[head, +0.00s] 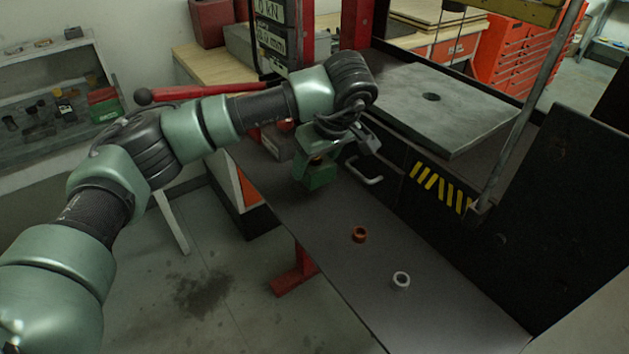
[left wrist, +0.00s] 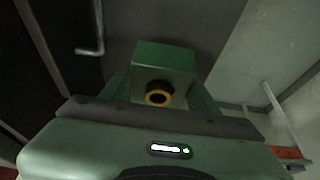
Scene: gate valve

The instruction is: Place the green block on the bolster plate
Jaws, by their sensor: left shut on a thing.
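The bolster plate (head: 455,118) is a thick grey slab with a dark round hole, on the dark press bed at the upper right. My left gripper (head: 319,158) is shut on the green block (head: 317,178), over the far part of the dark shelf, left of and lower than the plate. In the left wrist view the block (left wrist: 166,60) sits between the fingers (left wrist: 163,95); a dark round part with a yellow ring shows in front of it. The gap between block and shelf is not clear. My right gripper is not in view.
An orange ring (head: 360,234) and a white ring (head: 401,280) stand on the dark shelf (head: 440,310). A metal handle (head: 364,172) juts from the press front beside the block. A slanting grey rod (head: 530,105) stands right of the plate. The plate's top is bare.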

